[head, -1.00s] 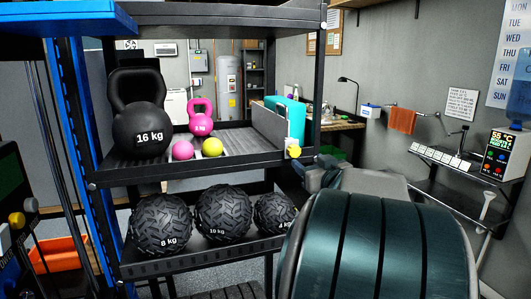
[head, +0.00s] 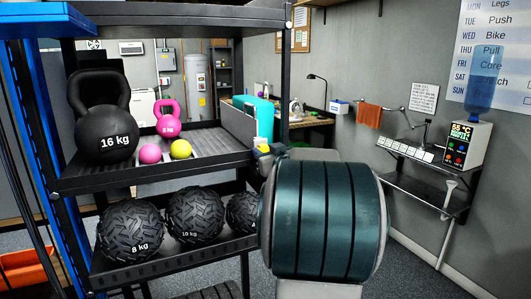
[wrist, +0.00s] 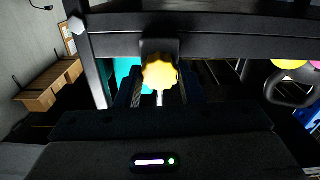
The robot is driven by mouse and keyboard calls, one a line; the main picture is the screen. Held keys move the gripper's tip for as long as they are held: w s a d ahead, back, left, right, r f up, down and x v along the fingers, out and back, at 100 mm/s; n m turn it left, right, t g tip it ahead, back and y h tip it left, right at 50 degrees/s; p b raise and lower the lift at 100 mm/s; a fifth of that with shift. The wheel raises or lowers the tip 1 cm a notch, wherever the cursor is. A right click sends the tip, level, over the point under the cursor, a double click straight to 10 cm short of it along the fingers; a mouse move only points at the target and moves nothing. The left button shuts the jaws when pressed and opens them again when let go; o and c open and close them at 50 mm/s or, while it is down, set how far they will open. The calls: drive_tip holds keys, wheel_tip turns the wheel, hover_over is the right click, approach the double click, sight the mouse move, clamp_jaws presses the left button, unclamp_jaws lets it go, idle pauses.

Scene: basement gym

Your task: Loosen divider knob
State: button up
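The yellow divider knob (wrist: 160,72) sits on a dark mount at the shelf's front edge, in the upper middle of the wrist view. In the head view the knob (head: 264,148) shows at the right end of the upper shelf, below the grey divider plate (head: 238,124). My gripper (wrist: 162,92) is open, with one finger to each side of the knob. A gap shows between the fingers and the knob; I cannot tell how far the tips reach along it. In the head view my teal arm hides most of the gripper.
The upper shelf (head: 85,180) carries a 16 kg kettlebell (head: 106,132), a pink kettlebell (head: 168,118), pink and yellow balls, and a teal item (head: 264,118) behind the divider. Tyre-patterned balls (head: 130,230) lie below. A wall shelf (head: 425,190) stands at right.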

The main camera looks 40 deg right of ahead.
drive_tip(key=shift+c, duration=0.7)
drive_tip(key=shift+n, duration=0.3)
drive_tip(key=shift+f+n+b, duration=0.15)
drive_tip(key=shift+n+b, duration=0.7)
drive_tip(key=shift+n, duration=0.05)
drive_tip(key=n+b, duration=1.4)
drive_tip(key=n, duration=1)
drive_tip(key=shift+f, duration=0.1)
